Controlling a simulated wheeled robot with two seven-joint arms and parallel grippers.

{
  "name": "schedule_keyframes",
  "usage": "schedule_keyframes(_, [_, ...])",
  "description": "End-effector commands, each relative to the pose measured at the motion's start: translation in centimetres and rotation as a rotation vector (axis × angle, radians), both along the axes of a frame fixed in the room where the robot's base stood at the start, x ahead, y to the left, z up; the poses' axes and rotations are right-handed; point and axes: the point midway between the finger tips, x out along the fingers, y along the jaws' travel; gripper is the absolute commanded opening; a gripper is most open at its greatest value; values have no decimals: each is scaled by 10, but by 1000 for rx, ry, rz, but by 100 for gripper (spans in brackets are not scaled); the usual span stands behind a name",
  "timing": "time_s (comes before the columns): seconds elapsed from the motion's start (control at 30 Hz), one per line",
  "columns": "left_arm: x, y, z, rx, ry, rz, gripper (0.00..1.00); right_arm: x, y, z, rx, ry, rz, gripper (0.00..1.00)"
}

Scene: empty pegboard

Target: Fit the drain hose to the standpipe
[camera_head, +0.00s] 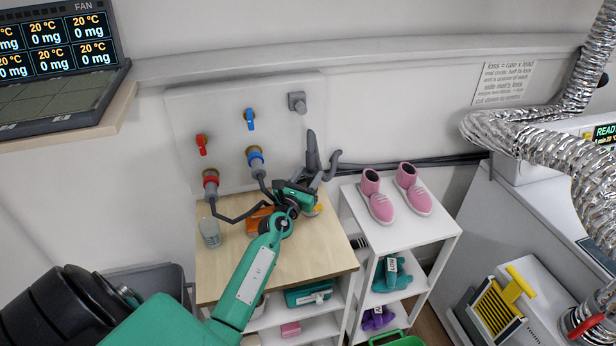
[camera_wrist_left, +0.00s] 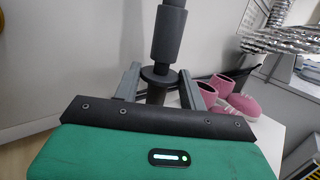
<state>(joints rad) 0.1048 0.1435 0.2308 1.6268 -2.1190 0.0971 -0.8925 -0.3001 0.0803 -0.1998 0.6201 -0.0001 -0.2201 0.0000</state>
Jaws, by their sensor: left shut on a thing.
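My left gripper (camera_head: 302,194) is above the back right of the wooden worktop. It is shut on a dark grey tubular piece, which looks like the drain hose (camera_head: 312,152); its upright part stands just behind the gripper. In the left wrist view this tube (camera_wrist_left: 169,35) rises between the two fingers (camera_wrist_left: 158,88), with a thicker sleeve and a round collar near finger height. A curved grey hook (camera_head: 336,160) shows to its right. Which part is the standpipe, and whether hose and pipe touch, I cannot tell. My right gripper is not in view.
A red tap (camera_head: 202,144) and a blue tap (camera_head: 250,119) are on the wall panel, with grey hoses below. The wooden worktop (camera_head: 228,277) carries a glass jar (camera_head: 210,233) and an orange item (camera_head: 260,220). Pink shoes (camera_head: 377,198) stand on the white shelf to the right.

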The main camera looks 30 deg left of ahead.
Motion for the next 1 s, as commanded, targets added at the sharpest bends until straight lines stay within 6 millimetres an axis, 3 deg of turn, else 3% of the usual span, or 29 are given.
schedule_keyframes(1.0, [0,0,-27,1,0,0,17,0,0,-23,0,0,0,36])
